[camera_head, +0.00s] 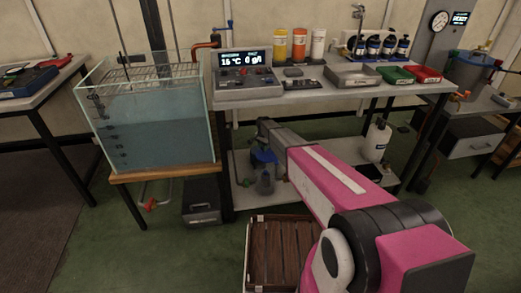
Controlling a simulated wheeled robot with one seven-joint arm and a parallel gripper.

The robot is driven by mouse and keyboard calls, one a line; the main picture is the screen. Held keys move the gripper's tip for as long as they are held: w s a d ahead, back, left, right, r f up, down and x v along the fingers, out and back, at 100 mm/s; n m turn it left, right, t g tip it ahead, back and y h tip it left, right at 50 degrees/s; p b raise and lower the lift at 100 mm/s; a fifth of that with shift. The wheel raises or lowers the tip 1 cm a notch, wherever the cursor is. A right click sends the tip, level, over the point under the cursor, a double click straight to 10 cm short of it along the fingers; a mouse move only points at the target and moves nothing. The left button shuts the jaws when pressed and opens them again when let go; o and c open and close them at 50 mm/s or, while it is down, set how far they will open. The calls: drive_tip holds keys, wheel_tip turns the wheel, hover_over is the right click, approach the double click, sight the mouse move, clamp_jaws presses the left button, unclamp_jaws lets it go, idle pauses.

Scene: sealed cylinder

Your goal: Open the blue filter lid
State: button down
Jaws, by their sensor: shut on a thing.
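A filter canister with a clear or grey body (265,184) stands on the lower shelf of the middle bench. Its blue lid (263,158) is on top, partly hidden by the end of my arm. My arm reaches in from the lower right, and my gripper (263,149) points down at the lid and is shut on it. The fingertips are small and dark here, so their exact hold is hard to make out. I cannot tell whether the lid is turned or lifted.
A water tank (150,135) stands left of the canister. The benchtop (340,92) above carries a control box (244,80), bottles and trays. A white jug (376,140) stands on the lower shelf at right. A wooden crate (284,253) is on the floor in front.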

drive_tip(key=shift+w+d+m, duration=0.35)
drive_tip(key=shift+d+m, duration=0.05)
drive_tip(key=shift+m, duration=0.1)
drive_tip(key=c, duration=0.9)
unclamp_jaws()
drive_tip(key=shift+o, duration=0.2)
wheel_tip(320, 180, up, 11)
drive_tip(key=shift+f, duration=0.1)
